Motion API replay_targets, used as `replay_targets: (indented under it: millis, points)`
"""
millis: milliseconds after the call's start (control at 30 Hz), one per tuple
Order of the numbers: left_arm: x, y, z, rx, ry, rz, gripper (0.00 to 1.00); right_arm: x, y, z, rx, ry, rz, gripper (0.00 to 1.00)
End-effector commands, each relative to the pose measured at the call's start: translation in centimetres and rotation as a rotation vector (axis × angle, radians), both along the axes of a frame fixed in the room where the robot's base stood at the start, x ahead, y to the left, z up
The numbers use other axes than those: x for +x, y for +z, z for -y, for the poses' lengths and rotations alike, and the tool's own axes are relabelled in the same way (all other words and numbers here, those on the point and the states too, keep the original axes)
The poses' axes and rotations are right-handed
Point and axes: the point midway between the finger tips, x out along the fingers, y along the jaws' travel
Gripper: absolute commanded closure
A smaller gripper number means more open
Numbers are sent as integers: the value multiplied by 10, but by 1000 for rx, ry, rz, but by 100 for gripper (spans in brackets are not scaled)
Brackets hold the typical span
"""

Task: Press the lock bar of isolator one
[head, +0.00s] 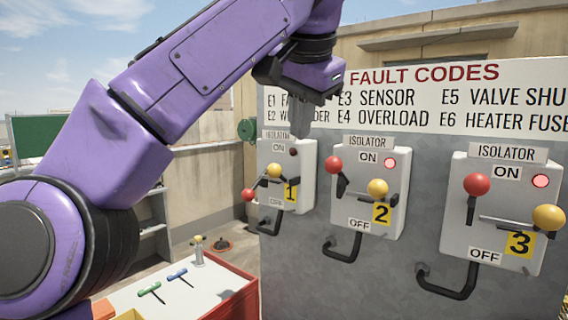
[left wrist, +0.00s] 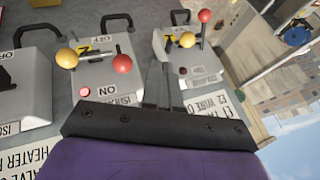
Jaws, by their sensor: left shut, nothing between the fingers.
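Isolator one (head: 301,182) is a grey box on the panel with a yellow number 1 label. Its red ball (head: 248,194) sits low at the left on a dark lever. Its yellow ball (head: 274,170) is higher, on a thin bar; I cannot tell for certain which part is the lock bar. Its lamp (head: 293,152) is dark. My left gripper (head: 300,128) is shut and empty, pointing down in front of the panel just above isolator one. In the left wrist view, the fingers (left wrist: 158,88) point toward the gap between isolators one and two. My right gripper is not in view.
Isolator two (head: 352,207) and isolator three (head: 452,232) stand to the right, both with lit red lamps and projecting levers. Black looped handles (head: 342,252) stick out below the boxes. A white-topped bench (head: 205,290) with T-shaped tools stands at lower left.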

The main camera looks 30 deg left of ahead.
Motion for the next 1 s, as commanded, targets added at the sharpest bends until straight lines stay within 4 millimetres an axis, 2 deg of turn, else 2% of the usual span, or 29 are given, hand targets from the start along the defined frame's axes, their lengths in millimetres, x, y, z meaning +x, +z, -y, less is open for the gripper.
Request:
replay_targets:
  millis: [33,367,433,600,1000]
  points:
    - [5,-14,-3,0,-2,-3,100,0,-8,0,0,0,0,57]
    - [40,-71,-23,-1,-5,-4,100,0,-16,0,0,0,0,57]
    - [44,-68,-35,-3,-3,-2,100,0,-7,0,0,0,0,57]
    - [51,-73,-54,0,-5,-1,100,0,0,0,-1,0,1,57]
    - [53,-77,-59,0,-5,0,100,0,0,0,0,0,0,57]
